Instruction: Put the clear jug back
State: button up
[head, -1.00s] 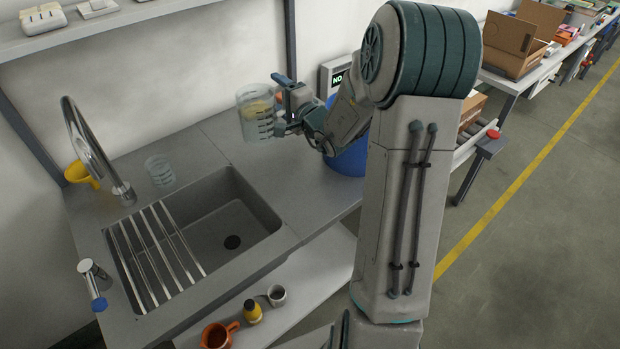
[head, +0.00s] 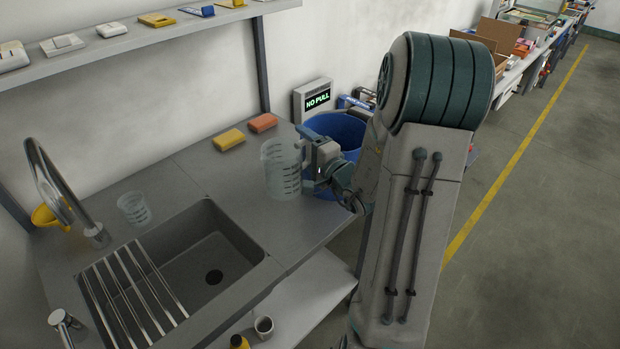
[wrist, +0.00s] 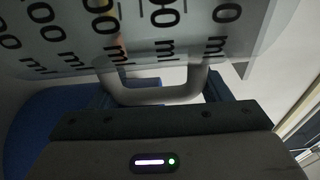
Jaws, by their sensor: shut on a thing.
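The clear jug (head: 279,170) with dark measuring marks is upright at the right part of the grey counter in the head view. My gripper (head: 308,160) is shut on the jug's handle from its right side. In the wrist view the jug (wrist: 140,35) fills the top with its "ml" marks, and its handle (wrist: 165,95) runs between the jaws of my gripper (wrist: 160,110). I cannot tell whether the jug's base touches the counter.
A yellow sponge (head: 229,139) and an orange one (head: 262,122) lie behind the jug. A blue bin (head: 345,128) stands right of the counter. A smaller clear beaker (head: 134,208) stands by the tap (head: 60,190) and sink (head: 205,260). A shelf (head: 130,42) runs above.

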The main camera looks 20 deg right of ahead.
notch_tip(320, 180, down, 10)
dwell(0.6)
jog(key=shift+f, duration=0.15)
jog(key=o, duration=1.5)
